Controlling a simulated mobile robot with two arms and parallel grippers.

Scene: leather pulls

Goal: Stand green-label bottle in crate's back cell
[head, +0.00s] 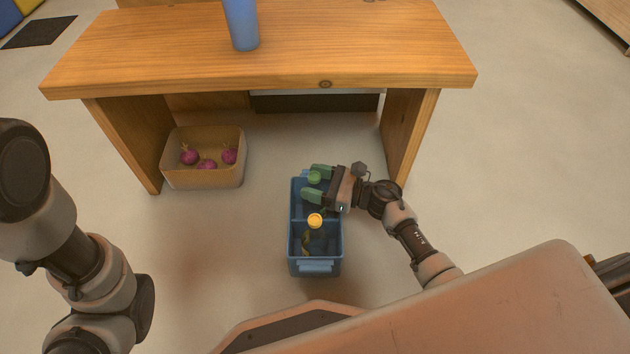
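The blue crate (290,240) stands on the floor in front of the wooden table, with a divider between its back and front cells. My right gripper (314,183) is over the back cell, its two green-grey fingers apart. A round green top (314,177), seemingly that of the green-label bottle, shows between the fingers; no label is visible. The gripper hides most of the back cell, and I cannot tell whether the fingers press on the bottle. A bottle with a yellow cap (315,220) stands in the front cell. My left arm is at the left; its gripper is out of view.
The wooden table (330,60) stands behind the crate, with a blue cup (241,24) on it. The floor left and right of the crate is clear.

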